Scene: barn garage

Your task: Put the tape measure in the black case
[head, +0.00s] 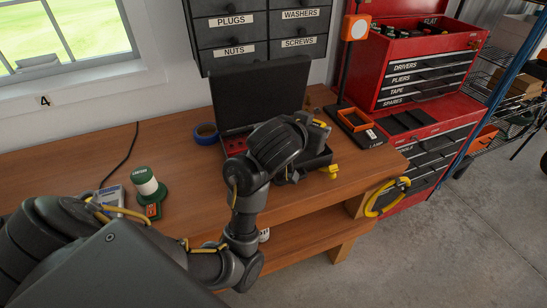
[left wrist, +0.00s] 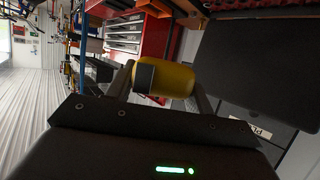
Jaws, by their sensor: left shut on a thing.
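The black case (head: 262,98) stands open on the wooden bench, its lid raised at the back and a red interior showing at its left. My left arm reaches across the front of the case and hides much of its base. In the left wrist view my left gripper (left wrist: 163,80) is shut on the yellow and dark grey tape measure (left wrist: 176,79). My right gripper is not in view.
Blue tape (head: 206,133) lies left of the case. A lamp base (head: 353,120) stands right of the case, near the red tool chest (head: 430,68). Dark drawers (head: 232,34) hang above.

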